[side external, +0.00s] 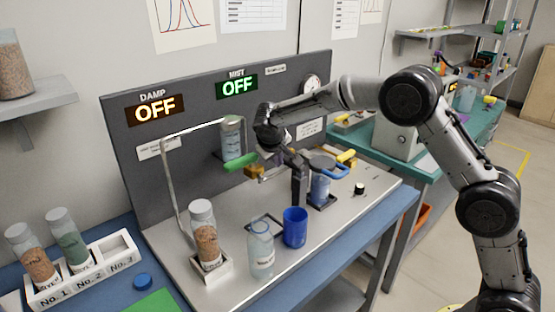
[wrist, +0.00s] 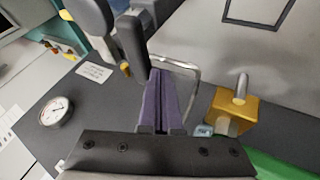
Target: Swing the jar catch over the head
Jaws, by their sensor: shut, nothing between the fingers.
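My gripper (side external: 298,200) is shut and empty, with its dark fingers pointing down above the steel deck. Its closed fingers also show in the wrist view (wrist: 160,78). A yellow block (side external: 255,172) lies just left of my gripper, beside a green bar (side external: 241,162). In the wrist view the yellow block (wrist: 230,112) carries a metal pin and is apart from the fingers. A labelled jar (side external: 232,138) stands upright behind the green bar. A blue looped handle (side external: 334,171) sits at a second jar (side external: 320,187), right of my gripper. I cannot tell which part is the jar catch.
An open blue cup (side external: 295,228) stands below my fingers, with a clear bottle (side external: 261,252) to its left. A filled jar (side external: 204,235) stands in a holder beside a bent metal tube (side external: 180,195). The dark panel (side external: 180,165) rises behind, with a gauge (wrist: 55,110).

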